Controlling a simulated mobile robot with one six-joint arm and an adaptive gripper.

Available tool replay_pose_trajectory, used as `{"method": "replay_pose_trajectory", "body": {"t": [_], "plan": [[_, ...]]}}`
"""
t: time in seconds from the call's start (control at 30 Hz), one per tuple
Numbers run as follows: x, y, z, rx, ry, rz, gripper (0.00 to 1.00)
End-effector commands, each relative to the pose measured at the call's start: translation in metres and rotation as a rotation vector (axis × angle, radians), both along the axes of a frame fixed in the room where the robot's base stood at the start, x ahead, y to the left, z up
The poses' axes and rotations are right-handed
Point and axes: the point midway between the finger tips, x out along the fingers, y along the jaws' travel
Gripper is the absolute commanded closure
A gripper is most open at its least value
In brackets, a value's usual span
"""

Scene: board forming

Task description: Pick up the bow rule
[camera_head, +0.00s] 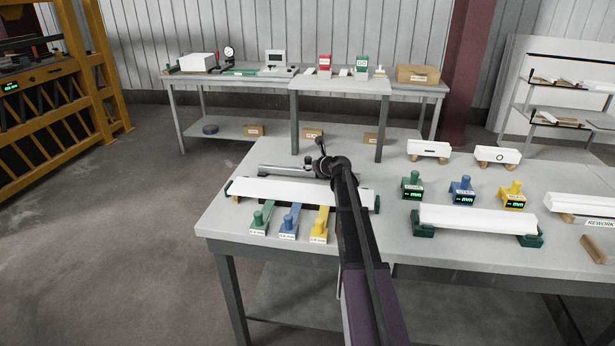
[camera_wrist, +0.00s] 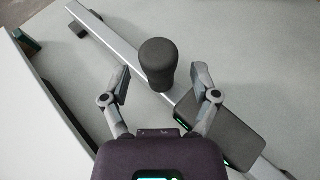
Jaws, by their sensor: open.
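The bow rule is a long pale metal bar (camera_wrist: 110,38) with a dark knob (camera_wrist: 157,62) and a dark box on it. It crosses the wrist view diagonally. In the head view the bar (camera_head: 275,170) lies on the near table behind a long white board (camera_head: 285,191), partly hidden by my arm. My gripper (camera_wrist: 160,74) is open, with one finger to each side of the knob and gaps on both sides. Contact does not show. In the head view my gripper is over the bar, its fingers hard to make out.
Green, blue and yellow gauges (camera_head: 290,224) stand along the white board's front. More coloured gauges (camera_head: 462,190) and another white board (camera_head: 475,220) on green supports stand to the right. The table (camera_head: 225,222) has bare room at its left end.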

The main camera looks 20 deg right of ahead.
Motion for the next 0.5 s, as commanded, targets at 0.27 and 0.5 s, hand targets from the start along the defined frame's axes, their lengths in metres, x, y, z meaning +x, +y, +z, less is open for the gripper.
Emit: {"method": "replay_pose_trajectory", "body": {"t": [0.27,0.5], "plan": [[0.014,0.0031,-0.0055,-0.001,0.0,0.0,0.22],[0.0136,0.0034,-0.0052,-0.001,0.0,0.0,0.22]]}}
